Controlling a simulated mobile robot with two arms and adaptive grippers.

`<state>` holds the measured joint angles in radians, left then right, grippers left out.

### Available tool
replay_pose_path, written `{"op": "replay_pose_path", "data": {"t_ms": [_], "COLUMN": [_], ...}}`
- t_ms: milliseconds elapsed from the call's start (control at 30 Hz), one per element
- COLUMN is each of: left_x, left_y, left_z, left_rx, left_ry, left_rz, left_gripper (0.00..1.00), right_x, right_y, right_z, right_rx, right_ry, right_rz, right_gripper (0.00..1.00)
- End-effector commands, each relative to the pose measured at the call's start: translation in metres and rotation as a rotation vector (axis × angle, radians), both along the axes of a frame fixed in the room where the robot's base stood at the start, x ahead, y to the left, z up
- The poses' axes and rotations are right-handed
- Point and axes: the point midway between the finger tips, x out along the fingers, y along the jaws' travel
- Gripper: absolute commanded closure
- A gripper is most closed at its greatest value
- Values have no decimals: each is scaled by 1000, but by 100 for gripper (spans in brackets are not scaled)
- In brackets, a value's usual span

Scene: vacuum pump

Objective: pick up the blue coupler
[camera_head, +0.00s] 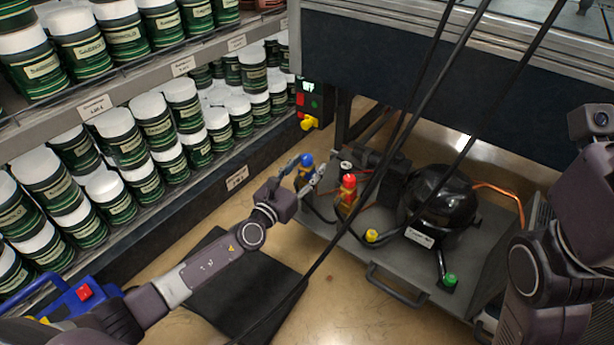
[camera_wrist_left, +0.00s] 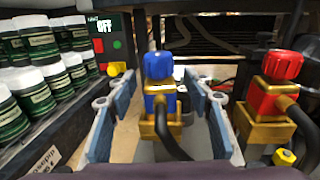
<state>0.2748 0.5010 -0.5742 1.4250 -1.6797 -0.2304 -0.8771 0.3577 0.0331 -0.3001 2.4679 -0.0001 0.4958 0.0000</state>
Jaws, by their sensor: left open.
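The blue coupler (camera_head: 306,160) stands upright at the left end of the grey pump tray (camera_head: 335,262), with a brass lower part and a black hose. In the left wrist view the blue coupler (camera_wrist_left: 159,82) is between the two fingers of my left gripper (camera_wrist_left: 160,92). The fingers are apart, with visible gaps on both sides of it. In the head view my left gripper (camera_head: 306,173) is at the coupler and partly hides its lower part. My right arm shows at the right, but its fingers are not visible.
A red coupler (camera_head: 347,190) stands just right of the blue one. A yellow cap (camera_head: 371,236), a black compressor (camera_head: 438,205) and a green-capped tube (camera_head: 449,280) are on the tray. Shelves of jars (camera_head: 125,130) line the left. Black cables cross the head view.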

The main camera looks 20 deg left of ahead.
Motion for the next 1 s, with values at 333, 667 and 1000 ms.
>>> {"op": "replay_pose_path", "data": {"t_ms": [333,667,1000], "left_x": [3,3,3], "left_y": [0,0,0], "left_z": [0,0,2], "left_rx": [0,0,0], "left_ry": [0,1,-2], "left_rz": [1,1,1], "left_gripper": [62,99,100], "right_x": [-1,-1,-1], "right_y": [0,0,0], "right_z": [1,1,1], "right_rx": [0,0,0], "right_ry": [-2,-2,-2], "right_rz": [0,0,0], "right_gripper": [61,61,61]}}
